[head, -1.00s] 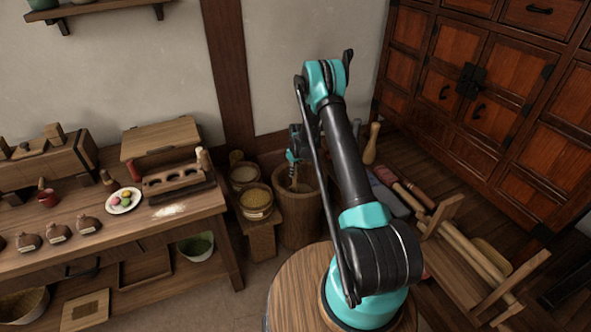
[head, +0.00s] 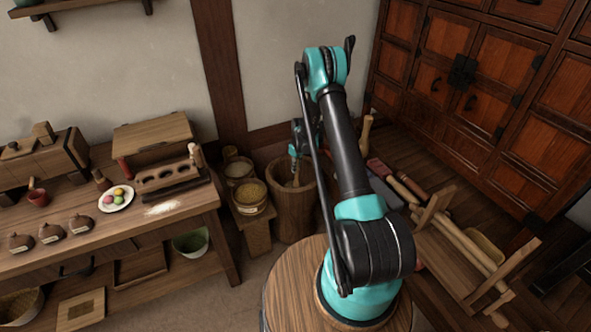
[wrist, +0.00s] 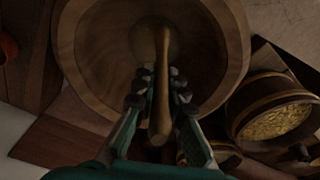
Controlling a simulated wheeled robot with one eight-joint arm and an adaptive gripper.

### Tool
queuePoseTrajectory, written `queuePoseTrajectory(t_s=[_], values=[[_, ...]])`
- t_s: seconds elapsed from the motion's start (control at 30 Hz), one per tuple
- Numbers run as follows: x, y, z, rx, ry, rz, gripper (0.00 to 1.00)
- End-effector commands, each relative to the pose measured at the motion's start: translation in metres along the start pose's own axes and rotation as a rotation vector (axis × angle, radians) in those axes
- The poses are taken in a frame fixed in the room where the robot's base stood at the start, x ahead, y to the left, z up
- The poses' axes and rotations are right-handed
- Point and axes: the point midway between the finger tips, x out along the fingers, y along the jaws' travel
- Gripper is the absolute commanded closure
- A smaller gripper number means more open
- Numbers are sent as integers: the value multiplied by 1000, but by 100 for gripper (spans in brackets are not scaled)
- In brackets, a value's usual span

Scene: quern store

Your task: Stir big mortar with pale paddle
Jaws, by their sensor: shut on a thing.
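The big wooden mortar (head: 291,212) stands on the floor near the wall, beyond my round wooden top. In the wrist view its wide rim (wrist: 238,50) and hollow fill the upper middle. My gripper (wrist: 160,92) is shut on the pale paddle (wrist: 161,60), a light wooden stick. The paddle's far end reaches into the mortar's hollow; its contact with the bottom is too dark to tell. In the head view the paddle (head: 296,172) shows only partly, at the mortar's mouth, and my arm hides part of the mortar's right side.
A grain tub (head: 249,196) stands on a small stand left of the mortar; it also shows in the wrist view (wrist: 275,117). A long workbench (head: 100,240) is at left. A wooden rack (head: 465,255) and several long tools lie at right.

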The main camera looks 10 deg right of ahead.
Motion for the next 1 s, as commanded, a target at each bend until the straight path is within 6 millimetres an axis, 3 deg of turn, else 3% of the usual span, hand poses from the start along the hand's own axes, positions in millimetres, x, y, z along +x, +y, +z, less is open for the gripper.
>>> queuePoseTrajectory(t_s=[1.0], values=[[-138, 0, -17, 0, 0, 0, 100]])
